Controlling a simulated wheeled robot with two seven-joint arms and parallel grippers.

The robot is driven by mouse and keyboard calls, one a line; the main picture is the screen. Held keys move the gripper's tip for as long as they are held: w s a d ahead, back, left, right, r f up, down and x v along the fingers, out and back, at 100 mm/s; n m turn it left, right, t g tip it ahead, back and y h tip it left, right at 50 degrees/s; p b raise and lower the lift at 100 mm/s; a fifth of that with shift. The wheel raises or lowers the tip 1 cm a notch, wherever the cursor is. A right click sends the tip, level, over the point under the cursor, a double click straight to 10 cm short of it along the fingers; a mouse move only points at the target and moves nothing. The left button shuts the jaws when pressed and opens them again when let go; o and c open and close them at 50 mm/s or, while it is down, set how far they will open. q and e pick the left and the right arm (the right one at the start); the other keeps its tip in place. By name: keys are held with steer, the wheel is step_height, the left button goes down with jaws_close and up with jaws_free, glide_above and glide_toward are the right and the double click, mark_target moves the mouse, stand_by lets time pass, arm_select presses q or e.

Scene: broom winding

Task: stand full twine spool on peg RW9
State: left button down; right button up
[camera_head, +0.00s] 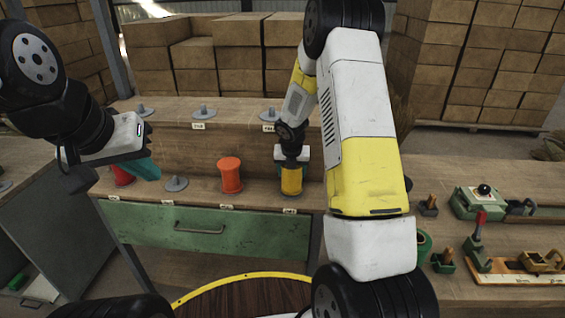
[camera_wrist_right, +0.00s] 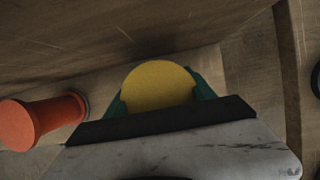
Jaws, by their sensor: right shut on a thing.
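A yellow spool (camera_head: 291,181) is upright on or just above a grey peg base on the lower level of the bench rack; I cannot tell if it is fully seated. My right gripper (camera_head: 291,160) is at its top, shut on it. In the right wrist view, the spool's round yellow end (camera_wrist_right: 158,86) lies between the teal fingers (camera_wrist_right: 160,98). The small white peg labels (camera_head: 290,211) are too small to read surely. My left gripper (camera_head: 146,168), with teal fingers, hangs over the rack's left end; its opening is unclear.
An orange-red spool (camera_head: 231,175) stands left of the yellow one, also in the wrist view (camera_wrist_right: 42,118). An empty peg (camera_head: 176,183) is further left, near a red spool (camera_head: 122,176). Empty pegs (camera_head: 204,112) line the upper step. Tools (camera_head: 480,202) occupy the right bench.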

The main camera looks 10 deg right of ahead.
steer(key=shift+f, duration=0.55)
stand_by(0.6)
steer(key=o, duration=1.2)
steer(key=shift+c, duration=0.2)
steer(key=shift+v, duration=5.55)
steer(key=s+r+m, duration=0.7)
steer(key=r+m, duration=0.2)
steer(key=s+a+r+m+t+y, duration=0.1)
steer(key=s+r+m, duration=0.4)
steer(key=s+m, duration=0.6)
steer(key=s+a+r+m+t+y, duration=0.1)
steer(key=s+r+m, duration=0.4)
steer(key=s+m, duration=0.6)
steer(key=shift+s+a+r+m+y, duration=0.25)
steer(key=shift+a+r+m+y, duration=0.1)
steer(key=shift+a+m+y, duration=0.45)
